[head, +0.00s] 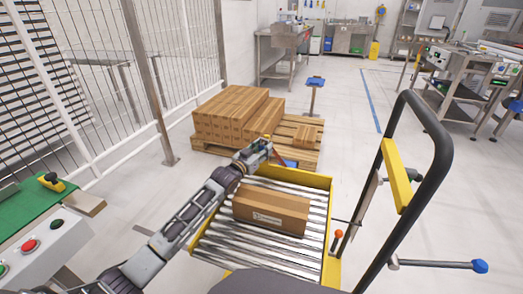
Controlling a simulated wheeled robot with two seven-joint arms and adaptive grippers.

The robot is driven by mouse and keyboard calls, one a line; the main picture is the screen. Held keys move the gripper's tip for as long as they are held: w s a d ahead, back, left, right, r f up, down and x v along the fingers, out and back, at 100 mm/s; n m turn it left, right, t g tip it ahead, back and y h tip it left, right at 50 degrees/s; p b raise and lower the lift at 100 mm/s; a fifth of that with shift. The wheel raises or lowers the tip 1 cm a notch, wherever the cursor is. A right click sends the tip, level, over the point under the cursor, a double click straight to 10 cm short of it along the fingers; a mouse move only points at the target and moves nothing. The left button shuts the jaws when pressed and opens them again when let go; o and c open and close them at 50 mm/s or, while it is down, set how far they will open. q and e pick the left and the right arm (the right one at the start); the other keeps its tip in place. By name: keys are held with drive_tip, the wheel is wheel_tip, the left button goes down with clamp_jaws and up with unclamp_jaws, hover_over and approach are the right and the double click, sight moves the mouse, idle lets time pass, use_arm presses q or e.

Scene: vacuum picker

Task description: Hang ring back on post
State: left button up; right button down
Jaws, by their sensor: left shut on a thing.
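My left gripper (269,148) is in the middle of the head view, over the far edge of the yellow-framed roller bed and in front of the pallet. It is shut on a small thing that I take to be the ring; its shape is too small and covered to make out. A reddish-brown piece and a small blue patch (291,163) show just right of the fingers. I cannot tell which post is the ring's. A grey stand with a blue top (315,82) stands on the floor behind the pallet, apart from the gripper. My right gripper is out of view.
Stacked cartons (238,112) sit on a wooden pallet (305,152). A black handle frame (440,150) rises at right. A mesh fence (120,70) stands left; open floor lies beyond.

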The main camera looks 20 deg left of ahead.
use_arm(q)
drive_tip(key=shift+w+f+p, duration=0.15)
drive_tip(key=shift+w+p, duration=0.05)
drive_tip(key=shift+p, duration=0.15)
idle(0.6)
drive_tip(key=o, duration=1.2)
drive_tip(key=shift+s, duration=0.1)
drive_tip(key=shift+s, duration=0.1)
drive_tip(key=v, duration=1.1)
drive_tip(key=shift+s+a, duration=0.15)
drive_tip(key=shift+s, duration=0.15)
